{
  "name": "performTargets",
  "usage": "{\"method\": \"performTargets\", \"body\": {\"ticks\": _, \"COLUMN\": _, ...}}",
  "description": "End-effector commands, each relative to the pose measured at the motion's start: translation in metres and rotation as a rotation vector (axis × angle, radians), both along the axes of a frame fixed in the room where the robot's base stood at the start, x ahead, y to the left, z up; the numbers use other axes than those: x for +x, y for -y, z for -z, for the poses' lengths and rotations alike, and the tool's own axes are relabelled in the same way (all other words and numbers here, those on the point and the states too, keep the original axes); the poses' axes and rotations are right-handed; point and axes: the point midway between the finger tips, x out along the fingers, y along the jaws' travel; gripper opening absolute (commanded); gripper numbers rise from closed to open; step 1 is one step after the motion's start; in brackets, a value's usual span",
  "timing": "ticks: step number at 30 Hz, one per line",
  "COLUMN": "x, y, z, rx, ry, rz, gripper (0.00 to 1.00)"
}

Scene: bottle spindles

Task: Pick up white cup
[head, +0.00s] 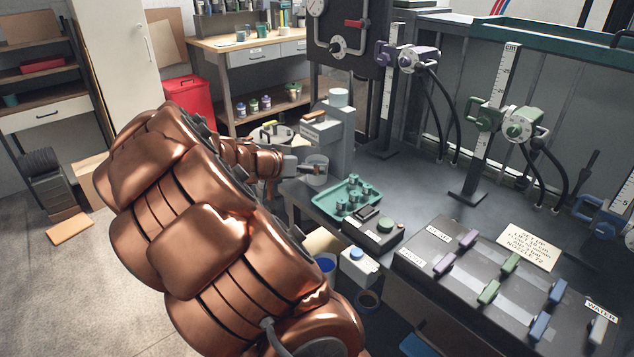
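A pale grey-white cup (317,174) is upright near the left end of the dark bench, just in front of a grey stand. My copper arm reaches across the left and middle of the head view. My gripper (297,167) is small and partly hidden by the arm, at the left side of this cup. I cannot tell whether its fingers touch the cup or how far apart they are.
A teal tray (329,207) with several small green-grey pieces lies right of the cup, beside a dark box with a green knob (384,226). A grey stand (341,135) rises behind the cup. Gauge posts and a valve panel (485,275) fill the right.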

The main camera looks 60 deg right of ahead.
Motion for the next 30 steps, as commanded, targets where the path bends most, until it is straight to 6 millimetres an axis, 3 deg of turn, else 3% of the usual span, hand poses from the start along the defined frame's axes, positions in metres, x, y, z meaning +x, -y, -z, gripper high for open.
{"method": "performTargets", "body": {"ticks": 1, "x": 0.008, "y": 0.016, "z": 0.022, "rx": -0.027, "ry": 0.025, "rz": 0.004, "gripper": 1.0}}
{"method": "performTargets", "body": {"ticks": 6, "x": 0.04, "y": 0.053, "z": 0.063, "rx": -0.077, "ry": 0.148, "rz": -0.015, "gripper": 1.0}}
{"method": "performTargets", "body": {"ticks": 12, "x": 0.06, "y": 0.07, "z": 0.095, "rx": -0.078, "ry": 0.229, "rz": -0.033, "gripper": 1.0}}
{"method": "performTargets", "body": {"ticks": 30, "x": 0.062, "y": 0.11, "z": 0.113, "rx": -0.077, "ry": 0.247, "rz": -0.034, "gripper": 1.0}}
